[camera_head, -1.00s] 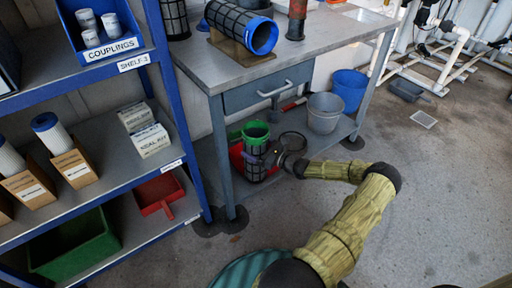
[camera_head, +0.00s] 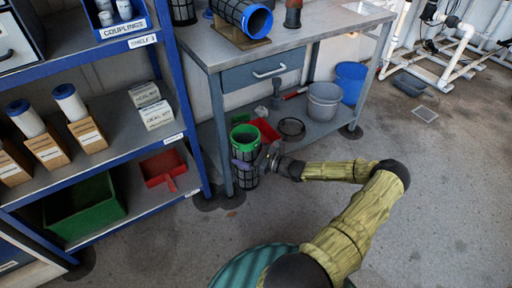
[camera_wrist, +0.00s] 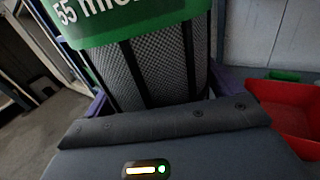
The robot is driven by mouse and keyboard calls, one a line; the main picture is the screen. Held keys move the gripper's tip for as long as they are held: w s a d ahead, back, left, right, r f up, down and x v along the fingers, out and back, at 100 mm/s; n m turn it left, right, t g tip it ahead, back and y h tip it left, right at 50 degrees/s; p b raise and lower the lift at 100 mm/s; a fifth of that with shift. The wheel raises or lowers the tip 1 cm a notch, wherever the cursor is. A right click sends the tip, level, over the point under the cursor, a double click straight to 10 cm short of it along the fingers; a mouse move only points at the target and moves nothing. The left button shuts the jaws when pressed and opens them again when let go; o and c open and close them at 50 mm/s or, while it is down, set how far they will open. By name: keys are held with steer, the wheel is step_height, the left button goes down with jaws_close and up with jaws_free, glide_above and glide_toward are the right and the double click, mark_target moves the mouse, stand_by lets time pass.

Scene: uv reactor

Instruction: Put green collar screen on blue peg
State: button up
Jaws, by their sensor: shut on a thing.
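The green collar screen is a dark mesh cylinder with black ribs (camera_head: 246,179) and a green collar (camera_head: 244,136). It stands nearly upright by the bench's front left leg, overlapping the lower shelf's front edge. My gripper (camera_head: 257,160), with purple fingers, is shut on its mesh body below the collar. The wrist view shows the mesh (camera_wrist: 160,65) close up, with white lettering on the green collar (camera_wrist: 120,18). Purple finger parts show on both sides. The screen's bottom is clear of the palm and out of the wrist view. I cannot make out a blue peg with certainty.
The bench (camera_head: 325,27) holds a blue-collared screen (camera_head: 245,17) lying on a wooden stand. A blue-framed rack (camera_head: 185,90) stands left. Floor at right is open.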

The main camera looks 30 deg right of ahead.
steer(key=s+a+r+n+g+y+p, duration=0.1)
steer(key=s+a+r+n+g+y, duration=0.1)
steer(key=a, duration=0.6)
steer(key=s+a+r+n+g+y+p, duration=0.1)
steer(key=s+a+r+n+g+y, duration=0.1)
steer(key=s+a+r, duration=0.3)
steer(key=s+a, duration=0.1)
steer(key=a, duration=0.3)
steer(key=shift+s+y+p, duration=0.35)
steer(key=shift+y+p, duration=0.05)
steer(key=shift+s, duration=0.1)
